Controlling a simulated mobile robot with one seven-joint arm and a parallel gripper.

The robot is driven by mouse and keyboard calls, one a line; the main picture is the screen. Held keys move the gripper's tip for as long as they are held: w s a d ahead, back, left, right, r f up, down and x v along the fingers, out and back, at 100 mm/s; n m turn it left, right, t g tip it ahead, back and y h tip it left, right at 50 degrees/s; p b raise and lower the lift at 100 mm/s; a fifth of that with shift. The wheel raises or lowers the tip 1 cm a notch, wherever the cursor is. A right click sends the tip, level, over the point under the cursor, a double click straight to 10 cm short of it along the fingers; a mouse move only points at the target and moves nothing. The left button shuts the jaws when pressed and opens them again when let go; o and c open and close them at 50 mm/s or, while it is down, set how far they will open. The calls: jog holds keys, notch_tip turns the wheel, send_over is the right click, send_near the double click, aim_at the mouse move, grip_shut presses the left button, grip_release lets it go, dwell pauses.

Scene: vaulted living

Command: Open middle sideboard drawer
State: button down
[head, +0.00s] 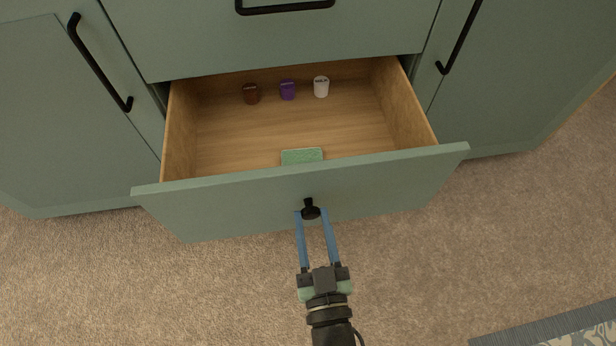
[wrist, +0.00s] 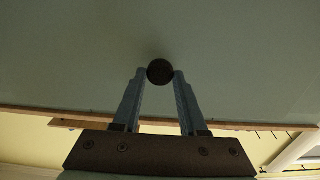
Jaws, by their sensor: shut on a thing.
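A green sideboard drawer (head: 370,188) stands pulled well out, showing its wooden inside. A black round knob (head: 311,211) is at the middle of its front; it also shows in the wrist view (wrist: 160,72). My gripper (head: 312,214) has its blue fingers on either side of the knob, shut on it. In the wrist view my gripper (wrist: 160,76) has one fingertip at each side of the knob. Above it is another drawer front (head: 270,45) with a black bar handle (head: 286,8), shut.
Inside the open drawer are a brown cup-like item (head: 251,94), a purple one (head: 288,90), a white one (head: 321,87) and a green block (head: 302,156). Cabinet doors with black handles flank it. Carpet (head: 190,290) lies in front; a patterned rug (head: 565,330) is at lower right.

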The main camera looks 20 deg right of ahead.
jog(key=shift+p+v, duration=0.5)
jog(key=shift+v, duration=1.7)
jog(key=shift+c, duration=2.3)
grip_release()
jog(key=p+v, duration=0.4)
jog(key=v, duration=0.9)
